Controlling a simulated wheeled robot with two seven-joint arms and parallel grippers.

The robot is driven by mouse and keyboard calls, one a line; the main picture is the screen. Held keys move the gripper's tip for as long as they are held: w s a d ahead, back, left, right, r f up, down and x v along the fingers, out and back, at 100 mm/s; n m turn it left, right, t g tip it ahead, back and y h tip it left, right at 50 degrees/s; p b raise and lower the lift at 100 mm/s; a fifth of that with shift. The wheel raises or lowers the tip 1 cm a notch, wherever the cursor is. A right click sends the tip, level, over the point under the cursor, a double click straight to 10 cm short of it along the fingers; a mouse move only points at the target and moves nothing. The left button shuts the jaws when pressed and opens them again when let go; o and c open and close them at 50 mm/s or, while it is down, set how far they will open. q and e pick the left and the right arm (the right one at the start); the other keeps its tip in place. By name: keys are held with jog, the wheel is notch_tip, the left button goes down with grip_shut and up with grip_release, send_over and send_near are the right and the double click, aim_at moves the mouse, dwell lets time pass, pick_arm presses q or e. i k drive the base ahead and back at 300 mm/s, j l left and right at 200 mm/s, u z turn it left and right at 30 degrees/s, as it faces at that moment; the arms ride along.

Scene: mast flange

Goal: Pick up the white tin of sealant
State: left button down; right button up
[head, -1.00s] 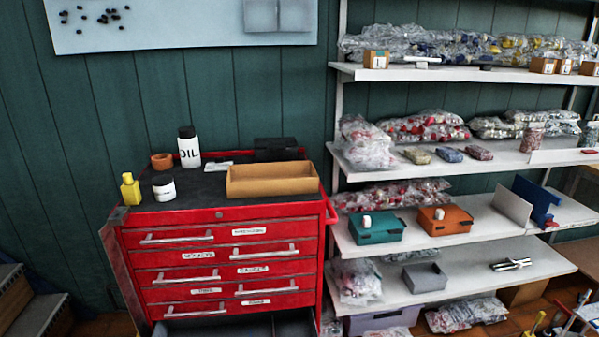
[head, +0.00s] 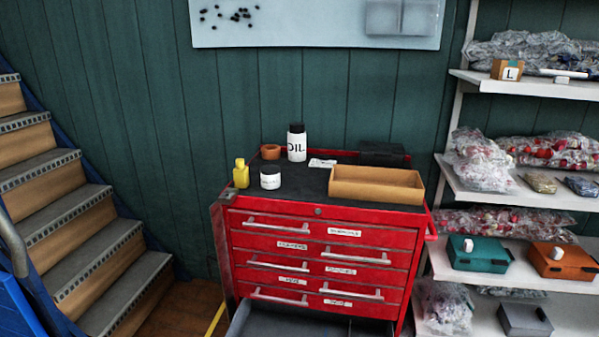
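A small white tin with a dark lid band and a label (head: 270,178) stands upright on the dark top of the red tool cabinet, near its left front. I take it for the sealant, but its label is too small to read. A yellow bottle (head: 241,174) stands to its left, and a white OIL bottle (head: 297,143) with a black cap stands behind it to the right. An orange-brown ring-like pot (head: 270,152) is behind it. Neither of my grippers shows in the head view.
The red tool cabinet (head: 316,224) has an open bottom drawer (head: 290,326) jutting forward. A cardboard tray (head: 376,186) sits on the right of its top. Stairs (head: 75,225) rise at the left; loaded shelves (head: 540,185) stand at the right.

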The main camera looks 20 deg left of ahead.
aim_at(270, 173)
jog(key=i+l+u, duration=0.35)
jog(key=i+l, duration=0.15)
jog(key=l, duration=0.2)
jog(key=i+l+u, duration=0.15)
jog(key=l, duration=0.25)
jog(key=i+l+u, duration=0.2)
jog(key=l, duration=0.25)
